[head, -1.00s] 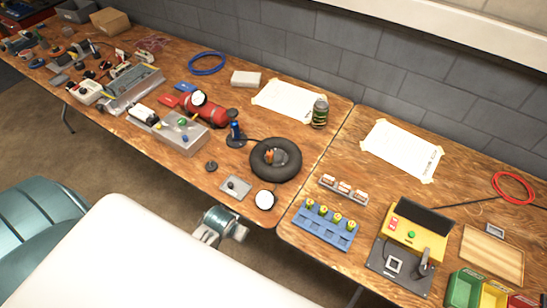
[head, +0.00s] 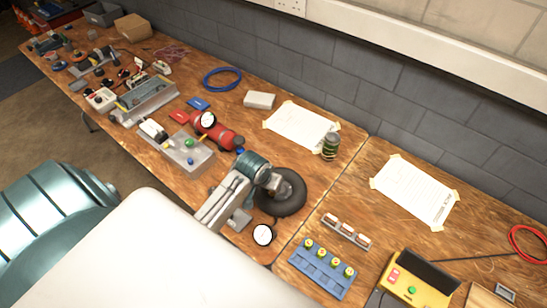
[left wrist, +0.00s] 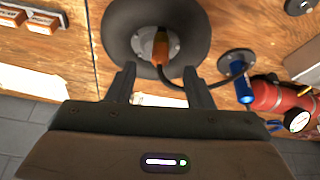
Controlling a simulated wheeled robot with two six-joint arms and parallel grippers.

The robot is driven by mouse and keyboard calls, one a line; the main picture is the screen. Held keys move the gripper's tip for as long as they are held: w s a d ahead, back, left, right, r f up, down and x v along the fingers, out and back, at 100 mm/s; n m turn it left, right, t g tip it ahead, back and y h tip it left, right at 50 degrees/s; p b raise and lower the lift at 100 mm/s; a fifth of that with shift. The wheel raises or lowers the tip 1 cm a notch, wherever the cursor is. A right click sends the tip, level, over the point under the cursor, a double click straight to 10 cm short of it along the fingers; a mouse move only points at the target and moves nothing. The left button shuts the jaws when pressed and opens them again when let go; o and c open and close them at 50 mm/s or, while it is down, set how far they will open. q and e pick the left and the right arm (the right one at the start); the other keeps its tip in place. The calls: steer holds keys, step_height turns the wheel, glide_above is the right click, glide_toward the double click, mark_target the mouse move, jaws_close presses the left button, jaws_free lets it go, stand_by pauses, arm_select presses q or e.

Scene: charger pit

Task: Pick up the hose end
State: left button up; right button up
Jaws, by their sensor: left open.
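A black hose (left wrist: 200,82) runs from a small blue upright device on a round grey base (left wrist: 243,90) to an orange-brown hose end (left wrist: 160,48) over the grey hub of a black tyre (left wrist: 118,35). In the head view the tyre (head: 296,204) lies flat on the table, and my arm hides the hose end. My left gripper (head: 276,186) is over the tyre. In the left wrist view my left gripper (left wrist: 158,78) is open and empty, with its fingertips short of the hose end, one to each side. My right gripper is not in view.
A red extinguisher-like cylinder (head: 218,130) and a grey tray (head: 180,155) lie left of the tyre. A green can (head: 330,147) and a taped paper sheet (head: 300,127) are behind it. A white round disc (head: 263,235) and a blue rack (head: 318,270) are nearer the front.

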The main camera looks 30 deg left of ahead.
arm_select(q)
steer(key=shift+w+f, duration=0.15)
steer(key=shift+f, duration=0.4)
steer(key=shift+w+f+p, duration=0.2)
steer(key=shift+f+p, duration=0.05)
steer(key=shift+p, duration=0.05)
steer(key=p+x, duration=0.2)
steer(key=x, duration=0.2)
steer(key=shift+w+f, duration=0.1)
steer(key=shift+f, duration=0.35)
jaws_close()
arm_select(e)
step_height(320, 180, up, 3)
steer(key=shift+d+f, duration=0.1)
arm_select(q)
steer(key=shift+r, duration=0.15)
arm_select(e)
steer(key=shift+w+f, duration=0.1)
